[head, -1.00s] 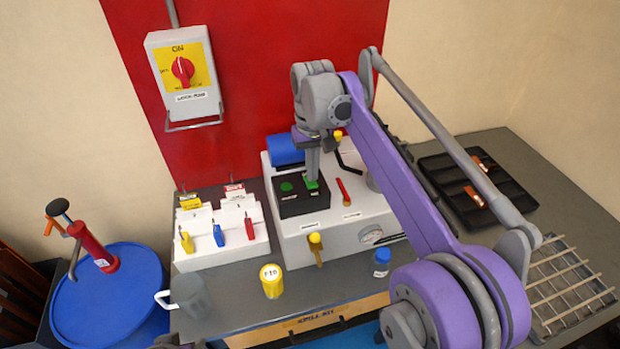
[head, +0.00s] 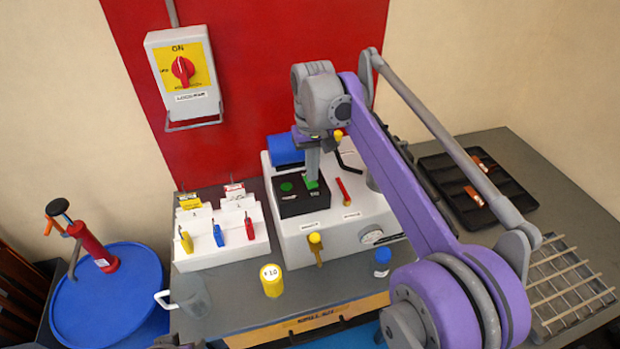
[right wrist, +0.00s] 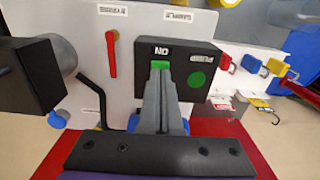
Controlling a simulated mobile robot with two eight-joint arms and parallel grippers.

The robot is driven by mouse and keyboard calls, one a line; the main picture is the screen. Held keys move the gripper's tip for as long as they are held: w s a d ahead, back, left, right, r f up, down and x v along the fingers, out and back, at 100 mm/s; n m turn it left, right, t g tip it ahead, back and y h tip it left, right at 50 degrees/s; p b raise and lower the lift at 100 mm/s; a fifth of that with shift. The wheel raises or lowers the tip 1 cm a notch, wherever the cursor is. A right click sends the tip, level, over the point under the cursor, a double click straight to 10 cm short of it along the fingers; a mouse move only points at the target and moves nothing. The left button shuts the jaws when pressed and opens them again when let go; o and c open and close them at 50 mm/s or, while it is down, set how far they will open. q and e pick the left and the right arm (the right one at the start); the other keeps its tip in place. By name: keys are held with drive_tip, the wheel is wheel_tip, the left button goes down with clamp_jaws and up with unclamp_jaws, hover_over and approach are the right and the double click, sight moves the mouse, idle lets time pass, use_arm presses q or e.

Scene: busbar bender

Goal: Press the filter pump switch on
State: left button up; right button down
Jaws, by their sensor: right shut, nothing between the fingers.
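The pump switch box (head: 290,204) is a black box on top of the white machine. It carries a green rocker switch (right wrist: 160,64) beside the word ON and a round green disc (right wrist: 197,79) near the word PUMP. The disc also shows in the head view (head: 286,187). My right gripper (head: 312,178) points down at the box with its fingers shut and empty. In the right wrist view the fingertips (right wrist: 160,76) are at the green rocker, appear to touch it and hide part of it. My left gripper is not in view.
The white machine (head: 350,232) has a red lever (head: 342,190) close beside the box and a bent black rod (right wrist: 92,92). A rack of coloured padlocks (head: 222,252) stands to the left. A yellow pot (head: 271,281) and blue-capped bottle (head: 382,262) stand in front.

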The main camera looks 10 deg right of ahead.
sight(312, 184)
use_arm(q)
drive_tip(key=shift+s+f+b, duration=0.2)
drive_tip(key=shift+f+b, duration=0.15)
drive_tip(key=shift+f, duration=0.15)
use_arm(e)
drive_tip(key=shift+f, duration=0.85)
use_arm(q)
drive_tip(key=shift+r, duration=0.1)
use_arm(e)
drive_tip(key=shift+r, duration=0.1)
drive_tip(key=shift+r+p, duration=2.05)
drive_tip(key=shift+r, duration=1.45)
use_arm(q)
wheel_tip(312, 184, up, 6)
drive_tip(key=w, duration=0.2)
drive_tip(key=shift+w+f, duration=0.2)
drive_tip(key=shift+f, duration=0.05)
use_arm(e)
drive_tip(key=shift+f, duration=0.1)
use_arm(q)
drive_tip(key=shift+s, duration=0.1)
